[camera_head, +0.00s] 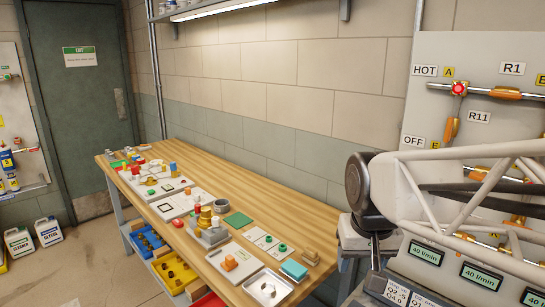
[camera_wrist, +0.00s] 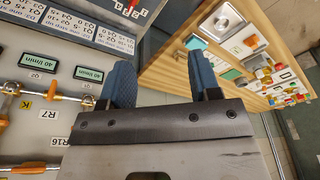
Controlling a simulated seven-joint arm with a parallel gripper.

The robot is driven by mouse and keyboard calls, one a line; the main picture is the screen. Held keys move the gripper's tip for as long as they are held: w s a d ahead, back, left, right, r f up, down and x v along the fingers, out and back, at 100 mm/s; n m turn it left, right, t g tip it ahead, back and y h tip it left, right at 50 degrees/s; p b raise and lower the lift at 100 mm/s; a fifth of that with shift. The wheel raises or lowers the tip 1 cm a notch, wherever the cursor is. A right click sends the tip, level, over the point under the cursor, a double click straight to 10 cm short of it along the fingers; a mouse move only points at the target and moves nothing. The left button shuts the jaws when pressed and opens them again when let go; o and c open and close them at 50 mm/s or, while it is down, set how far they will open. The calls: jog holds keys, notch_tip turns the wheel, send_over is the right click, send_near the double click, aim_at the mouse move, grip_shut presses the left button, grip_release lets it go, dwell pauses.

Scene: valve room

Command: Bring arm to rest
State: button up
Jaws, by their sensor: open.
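My gripper (camera_wrist: 159,84) shows in the wrist view with its two blue-padded fingers spread apart. It is open and nothing is between the fingers. In the head view a pale lattice arm link of mine with a dark round joint fills the right side, and the gripper's fingers cannot be made out there. In the wrist view the fingers lie between the valve board (camera_wrist: 35,125) on the left and the workbench (camera_wrist: 168,72) on the right, apart from both.
The wooden workbench (camera_head: 315,230) carries several small parts, a metal tray (camera_head: 266,289) and a green pad (camera_head: 238,219). The valve board (camera_head: 420,50) with pipes and labels stands at the right. A console with flow displays (camera_head: 427,253) is below my arm. Open floor (camera_head: 80,275) lies left.

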jog(key=s+d+f, duration=0.2)
jog(key=s+f, duration=0.2)
jog(key=s, duration=0.5)
jog(key=shift+s+d+f, duration=0.25)
jog(key=shift+s+f, duration=0.05)
jog(key=shift+f, duration=0.05)
jog(key=shift+w, duration=0.1)
dwell(1.3)
